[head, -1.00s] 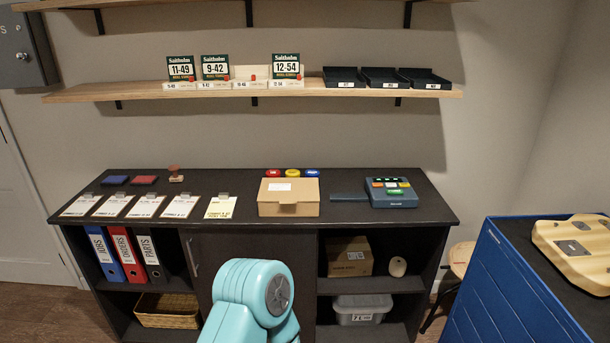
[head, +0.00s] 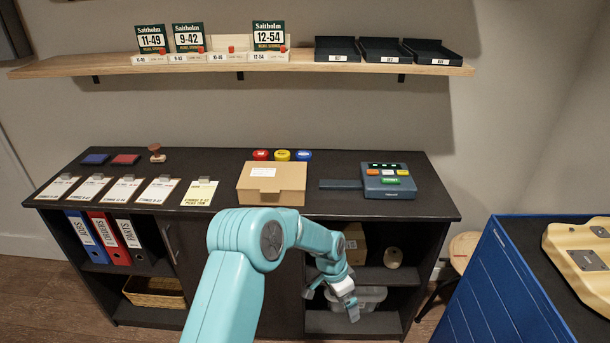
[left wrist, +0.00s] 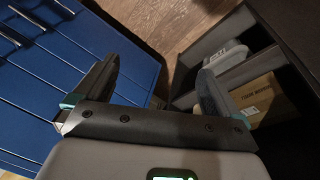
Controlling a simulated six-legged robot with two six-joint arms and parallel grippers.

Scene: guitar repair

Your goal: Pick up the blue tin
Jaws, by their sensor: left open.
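The blue tin (head: 303,155) is small and round. It stands at the back of the dark cabinet top, at the right end of a row with a yellow tin (head: 282,155) and a red tin (head: 261,155). My left gripper (head: 348,303) hangs low in front of the cabinet's open right shelves, well below and in front of the tins. In the left wrist view its two fingers (left wrist: 157,82) are spread apart with nothing between them. The blue tin is not in the left wrist view. My right gripper is not in view.
A cardboard box (head: 272,183) stands on the cabinet top (head: 330,209) in front of the tins. A grey device (head: 388,181) with buttons and a dark flat pad (head: 340,184) lie to the right. A wall shelf (head: 240,66) hangs above. A blue cabinet (head: 510,285) stands at right.

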